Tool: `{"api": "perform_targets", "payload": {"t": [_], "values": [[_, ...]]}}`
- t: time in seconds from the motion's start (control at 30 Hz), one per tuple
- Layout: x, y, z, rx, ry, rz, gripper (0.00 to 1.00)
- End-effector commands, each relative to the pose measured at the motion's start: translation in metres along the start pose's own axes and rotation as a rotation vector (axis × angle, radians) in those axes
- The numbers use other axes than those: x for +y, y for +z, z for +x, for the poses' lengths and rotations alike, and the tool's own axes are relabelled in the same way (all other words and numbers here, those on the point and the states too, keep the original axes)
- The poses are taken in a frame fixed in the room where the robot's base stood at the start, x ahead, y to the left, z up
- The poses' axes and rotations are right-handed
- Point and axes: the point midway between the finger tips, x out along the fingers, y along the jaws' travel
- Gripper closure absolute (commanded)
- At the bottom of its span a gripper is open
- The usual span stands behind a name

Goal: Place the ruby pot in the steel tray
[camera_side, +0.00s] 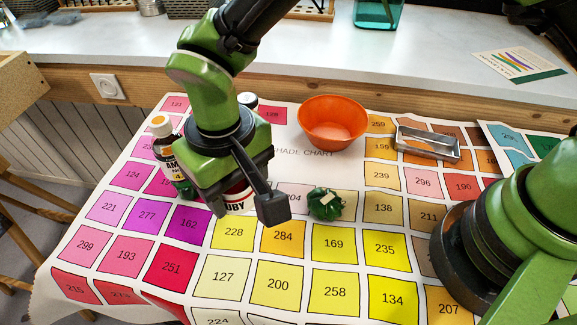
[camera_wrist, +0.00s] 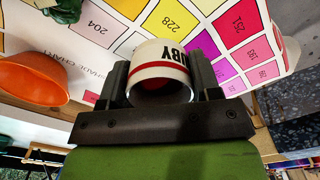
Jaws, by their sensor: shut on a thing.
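The ruby pot (camera_wrist: 160,72) is a white pot with a red band and dark "RUBY" lettering. In the wrist view it sits between the two fingers of my gripper (camera_wrist: 163,80), which is shut on it. In the side view my gripper (camera_side: 240,200) hides most of the pot (camera_side: 236,205); only its lower lettered part shows, over or on the chart, and I cannot tell if it touches. The steel tray (camera_side: 428,143) is a small, shallow metal tray at the right rear of the chart, and it looks empty.
An orange bowl (camera_side: 333,122) stands between my gripper and the tray. A dark green bundle (camera_side: 324,204) lies right of the gripper. The chart's front is clear.

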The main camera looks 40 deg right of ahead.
Motion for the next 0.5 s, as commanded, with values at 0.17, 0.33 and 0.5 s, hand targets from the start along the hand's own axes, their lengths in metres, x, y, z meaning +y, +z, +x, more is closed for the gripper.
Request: {"api": "perform_targets", "payload": {"t": [0.17,0.33,0.5], "values": [[0.004,-0.002,-0.004,0.001,0.0,0.015,0.67],[0.045,-0.017,-0.007,0.0,0.0,0.157,0.67],[0.13,-0.031,-0.013,0.0,0.001,0.455,0.67]]}}
